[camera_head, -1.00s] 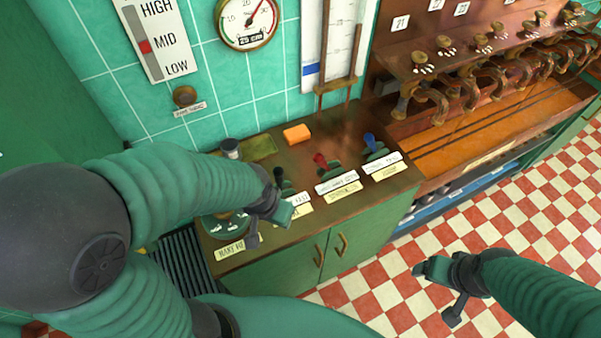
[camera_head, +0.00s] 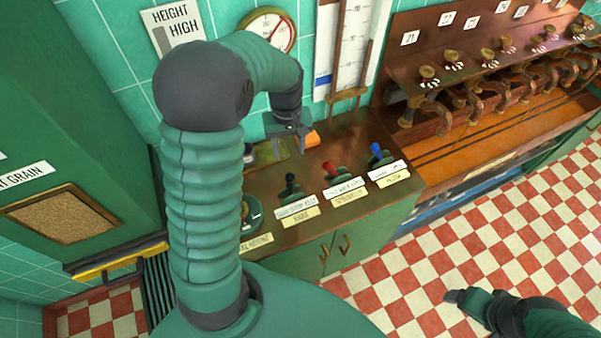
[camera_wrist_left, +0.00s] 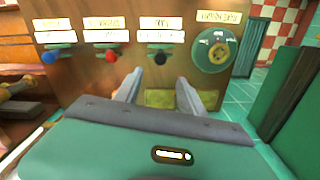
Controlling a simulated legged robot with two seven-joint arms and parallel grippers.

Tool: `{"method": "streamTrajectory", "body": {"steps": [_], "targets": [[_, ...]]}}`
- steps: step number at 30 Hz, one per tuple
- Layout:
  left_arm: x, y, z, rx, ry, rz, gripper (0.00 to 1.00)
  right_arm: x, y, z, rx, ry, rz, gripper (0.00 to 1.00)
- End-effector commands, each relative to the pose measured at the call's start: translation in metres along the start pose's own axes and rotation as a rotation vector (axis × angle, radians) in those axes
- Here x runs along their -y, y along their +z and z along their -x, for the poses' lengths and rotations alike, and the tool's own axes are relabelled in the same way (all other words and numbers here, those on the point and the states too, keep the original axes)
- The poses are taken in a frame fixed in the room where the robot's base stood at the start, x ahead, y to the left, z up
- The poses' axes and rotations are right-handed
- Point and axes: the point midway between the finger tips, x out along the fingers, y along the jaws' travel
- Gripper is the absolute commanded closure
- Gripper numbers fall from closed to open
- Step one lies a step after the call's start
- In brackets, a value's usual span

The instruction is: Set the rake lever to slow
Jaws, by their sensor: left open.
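The rake lever (camera_head: 290,182) has a black knob and stands on the brown counter, left of a red lever and a blue lever. A yellow label under it seems to read RAKE. In the left wrist view the black lever (camera_wrist_left: 160,56) is ahead of the jaws and apart from them. My left gripper (camera_head: 288,140) is open and empty, above the back of the counter and behind the rake lever; its spread fingers also show in the left wrist view (camera_wrist_left: 158,92). My right gripper (camera_head: 460,297) is low at the right over the floor; its jaw opening is unclear.
The red lever (camera_head: 328,168) and blue lever (camera_head: 376,151) stand close by on the counter. A round dial (camera_wrist_left: 217,52) is right of the rake lever in the wrist view. A gauge (camera_head: 276,28) hangs behind.

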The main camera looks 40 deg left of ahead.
Motion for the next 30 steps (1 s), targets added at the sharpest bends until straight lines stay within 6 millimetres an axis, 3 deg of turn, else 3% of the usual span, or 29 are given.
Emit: {"method": "streamTrajectory", "body": {"steps": [3, 7, 21, 25, 30], "targets": [[0.003, -0.003, -0.004, 0.008, -0.005, 0.023, 0.52, 0.000, -0.001, 0.003, 0.000, 0.000, 0.000, 0.19], [0.003, -0.002, -0.026, 0.011, -0.007, 0.021, 0.52, 0.000, -0.001, 0.006, 0.000, 0.000, 0.000, 0.19], [0.004, 0.000, -0.143, 0.010, -0.005, 0.017, 0.52, 0.000, -0.006, 0.026, 0.000, 0.000, 0.000, 0.19], [0.003, -0.002, -0.161, 0.006, -0.003, 0.018, 0.52, 0.000, -0.007, 0.029, 0.000, 0.000, 0.000, 0.19], [0.003, -0.002, -0.168, 0.005, -0.002, 0.018, 0.52, 0.000, -0.007, 0.029, 0.000, 0.000, 0.000, 0.19]]}}
